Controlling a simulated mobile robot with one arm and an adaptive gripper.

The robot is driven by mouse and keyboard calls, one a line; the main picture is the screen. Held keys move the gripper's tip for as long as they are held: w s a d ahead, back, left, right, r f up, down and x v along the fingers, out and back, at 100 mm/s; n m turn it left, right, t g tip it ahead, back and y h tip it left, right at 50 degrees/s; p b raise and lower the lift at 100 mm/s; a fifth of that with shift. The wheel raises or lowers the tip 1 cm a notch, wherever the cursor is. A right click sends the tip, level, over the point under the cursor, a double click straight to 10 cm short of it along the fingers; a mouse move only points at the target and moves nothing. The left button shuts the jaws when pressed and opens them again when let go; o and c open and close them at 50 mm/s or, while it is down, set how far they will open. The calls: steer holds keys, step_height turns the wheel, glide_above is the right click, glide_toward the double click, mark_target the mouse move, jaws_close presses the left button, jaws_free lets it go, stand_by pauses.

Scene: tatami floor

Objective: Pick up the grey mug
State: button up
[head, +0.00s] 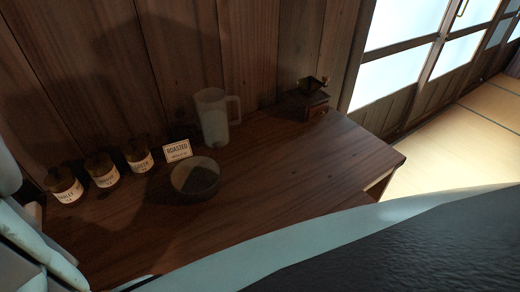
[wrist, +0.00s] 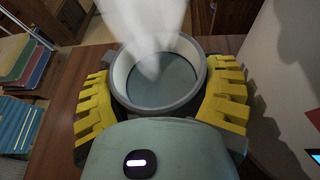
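The grey mug (wrist: 118,88) shows in the wrist view with its round, thick rim facing the camera and a bluish-grey inside. White steam rises from it and hides part of the far rim. My gripper (wrist: 158,95) has its yellow ridged fingers on either side of the mug, close against its left and right walls. Whether they press on it cannot be told. The mug's base and handle are hidden. I cannot make out the mug or my fingers in the head view.
The head view shows a wooden counter (head: 275,195) with labelled jars (head: 103,170), a bowl (head: 195,178), a "ROASTED" sign (head: 178,151), a pale pitcher (head: 212,118) and a grinder (head: 313,98). The wrist view shows books (wrist: 28,60) at left and a white surface (wrist: 290,70) at right.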

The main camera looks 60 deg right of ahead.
steer(key=c, duration=0.6)
steer(key=shift+o, duration=0.2)
steer(key=shift+r, duration=0.2)
steer(key=shift+r+p, duration=0.4)
steer(key=shift+r, duration=1.2)
steer(key=shift+s+r, duration=0.1)
steer(key=shift+s, duration=0.5)
steer(key=s+a+r+p, duration=0.1)
steer(key=s, duration=1.3)
steer(key=shift+s+a+r+p, duration=0.15)
steer(key=shift+s+p, duration=0.1)
steer(key=shift+p, duration=0.15)
